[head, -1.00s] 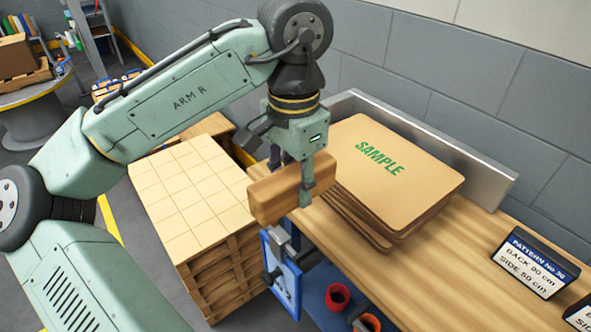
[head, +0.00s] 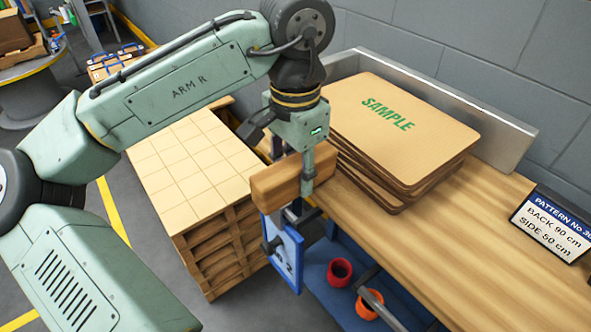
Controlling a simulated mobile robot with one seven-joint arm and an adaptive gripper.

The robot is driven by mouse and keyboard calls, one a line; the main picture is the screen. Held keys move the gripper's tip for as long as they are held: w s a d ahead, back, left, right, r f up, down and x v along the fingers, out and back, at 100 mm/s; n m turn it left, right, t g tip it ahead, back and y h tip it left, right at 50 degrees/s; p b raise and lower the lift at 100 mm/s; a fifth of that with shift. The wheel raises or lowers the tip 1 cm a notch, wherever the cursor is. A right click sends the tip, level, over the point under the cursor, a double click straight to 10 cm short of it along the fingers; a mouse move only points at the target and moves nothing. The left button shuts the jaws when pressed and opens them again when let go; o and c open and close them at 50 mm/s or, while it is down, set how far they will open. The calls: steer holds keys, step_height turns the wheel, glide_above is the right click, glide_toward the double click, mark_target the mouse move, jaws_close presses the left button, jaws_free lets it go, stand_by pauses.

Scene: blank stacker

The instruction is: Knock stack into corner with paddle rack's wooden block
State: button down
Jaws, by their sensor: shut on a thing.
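The stack of tan boards (head: 395,125), marked SAMPLE on top, lies on the wooden bench (head: 440,250) near the metal fence (head: 440,100) at the back. Its lower boards stick out unevenly toward the front. My gripper (head: 308,178) is shut on the wooden block (head: 278,186) and holds it in the air at the bench's left end. The block is just left of the stack's front left side. A gap to the stack is hard to judge because my gripper partly covers that side.
A pallet stack with a gridded top (head: 190,165) stands left of the bench. A blue panel (head: 283,255) hangs below the block. A red cup (head: 340,270) and an orange ring (head: 370,302) sit on a lower shelf. A sign (head: 552,222) stands at right.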

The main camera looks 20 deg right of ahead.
mark_target(317, 150)
steer(key=shift+d+r, duration=0.1)
steer(key=shift+w+d+p, duration=0.3)
steer(key=shift+w+d, duration=0.1)
steer(key=shift+d, duration=0.4)
steer(key=shift+d, duration=0.1)
steer(key=shift+w+d+p, duration=0.25)
steer(key=shift+d, duration=0.3)
steer(key=shift+w+d+p, duration=0.2)
steer(key=shift+w+d, duration=0.05)
steer(key=shift+d, duration=0.3)
steer(key=shift+a, duration=0.1)
